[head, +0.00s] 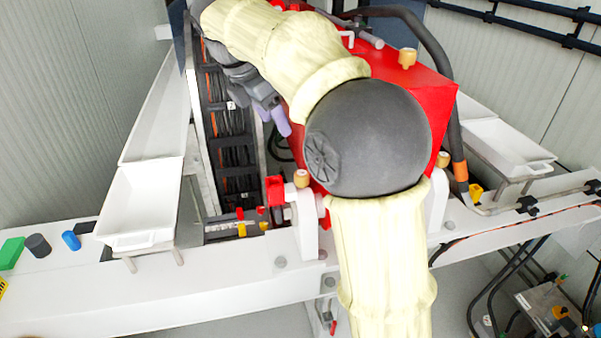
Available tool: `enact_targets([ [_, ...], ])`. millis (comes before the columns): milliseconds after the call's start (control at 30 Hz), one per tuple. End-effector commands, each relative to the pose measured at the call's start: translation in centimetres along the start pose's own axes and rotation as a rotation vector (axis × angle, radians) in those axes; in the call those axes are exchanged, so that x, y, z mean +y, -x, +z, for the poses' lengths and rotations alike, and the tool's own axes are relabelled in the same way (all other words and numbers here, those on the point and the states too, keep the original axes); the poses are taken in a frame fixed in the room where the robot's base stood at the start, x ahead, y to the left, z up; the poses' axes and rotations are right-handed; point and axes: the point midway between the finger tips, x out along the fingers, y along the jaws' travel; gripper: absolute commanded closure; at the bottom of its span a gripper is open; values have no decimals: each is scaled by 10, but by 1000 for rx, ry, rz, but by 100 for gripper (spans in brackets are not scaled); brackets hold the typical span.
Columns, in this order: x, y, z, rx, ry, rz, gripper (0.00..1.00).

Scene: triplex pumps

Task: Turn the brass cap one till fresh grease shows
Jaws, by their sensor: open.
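Three brass caps show in the head view. One brass cap (407,57) stands on top of the red pump housing (432,95). A second brass cap (302,178) sits at the front left, by a white bracket. A third brass cap (443,160) sits at the right, beside my arm. My gripper (274,115), with pale purple fingertips, is left of the housing, behind my arm. It is open and appears empty, apart from all three visible caps. No grease can be made out. My arm hides the middle of the housing.
A white tray (141,205) stands at the left and another white tray (507,147) at the right. A green block (11,253), a dark cylinder (38,245) and a blue cylinder (71,240) lie on the white beam (225,285). A black hose (437,50) curves behind the housing.

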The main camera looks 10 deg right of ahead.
Motion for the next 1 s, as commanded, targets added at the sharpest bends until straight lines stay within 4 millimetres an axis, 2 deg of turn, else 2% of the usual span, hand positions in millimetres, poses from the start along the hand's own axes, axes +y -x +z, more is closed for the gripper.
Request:
enact_targets([
  [300,1,0,-2,0,6,2,45],
  [467,1,-10,-4,0,7,2,45],
  [667,1,-40,-3,0,5,0,45],
  [1000,-1,-101,0,1,-1,-4,45],
])
